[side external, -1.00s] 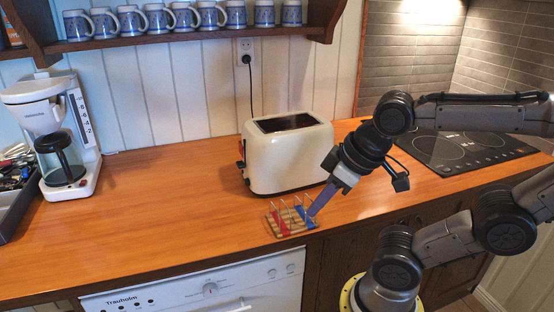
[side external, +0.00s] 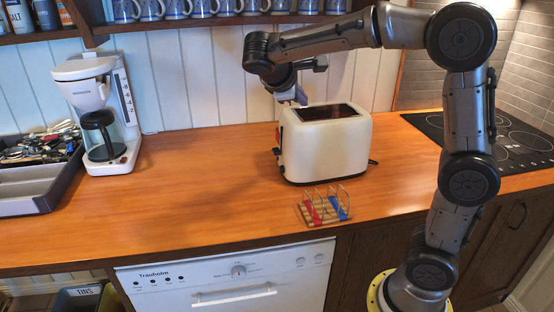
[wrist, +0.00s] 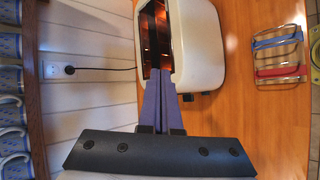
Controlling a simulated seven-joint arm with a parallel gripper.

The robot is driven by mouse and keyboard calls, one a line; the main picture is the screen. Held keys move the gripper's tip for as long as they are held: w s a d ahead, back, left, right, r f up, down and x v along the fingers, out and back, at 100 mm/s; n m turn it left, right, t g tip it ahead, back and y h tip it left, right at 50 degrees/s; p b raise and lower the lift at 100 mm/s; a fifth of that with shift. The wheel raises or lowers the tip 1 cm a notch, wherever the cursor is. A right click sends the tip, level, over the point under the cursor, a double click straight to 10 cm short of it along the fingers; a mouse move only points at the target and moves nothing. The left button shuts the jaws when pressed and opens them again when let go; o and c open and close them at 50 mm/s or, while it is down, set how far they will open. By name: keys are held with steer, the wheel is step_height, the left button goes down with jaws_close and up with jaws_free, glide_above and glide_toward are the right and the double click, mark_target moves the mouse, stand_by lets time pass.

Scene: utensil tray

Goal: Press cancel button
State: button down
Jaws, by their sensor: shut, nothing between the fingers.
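The white toaster (side external: 328,150) stands on the wooden counter with its long side facing the side camera. In the wrist view the toaster (wrist: 200,45) shows its slots (wrist: 155,40) glowing orange inside. Small dark controls (wrist: 205,92) show at its near end; I cannot make out which is the cancel button. My gripper (side external: 301,99) is at the toaster's left end, at about the height of its top. In the wrist view its purple fingers (wrist: 159,76) are together and empty, overlapping the toaster's end. I cannot tell whether they touch it.
A toast rack (side external: 323,207) with red and blue pieces sits in front of the toaster. A coffee maker (side external: 103,115) and a cutlery tray (side external: 40,180) are at the left. A hob (side external: 510,140) is at the right. A mug shelf (side external: 190,20) hangs above. The counter's left middle is clear.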

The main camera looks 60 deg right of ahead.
steer(key=w+f+n+h, duration=0.2)
steer(key=w+f, duration=0.2)
steer(key=w, duration=0.3)
steer(key=w+f+n+h, duration=0.15)
steer(key=w+f, duration=0.25)
steer(key=w, duration=0.4)
steer(key=w+a+f+n, duration=0.1)
steer(key=f, duration=0.4)
steer(key=w+a+f+n+h, duration=0.1)
steer(key=f, duration=0.4)
steer(key=w+a+f+n+h, duration=0.1)
steer(key=w+f, duration=0.1)
steer(key=f, duration=0.3)
steer(key=shift+a+f, duration=0.25)
steer(key=shift+f, duration=0.1)
steer(key=shift+d, duration=0.1)
steer(key=shift+s+d, duration=1.45)
steer(key=shift+d, duration=0.2)
steer(key=shift+s+d, duration=1.4)
steer(key=shift+d, duration=0.2)
steer(key=shift+s, duration=0.1)
steer(key=shift+s+d, duration=0.2)
steer(key=shift+d, duration=0.1)
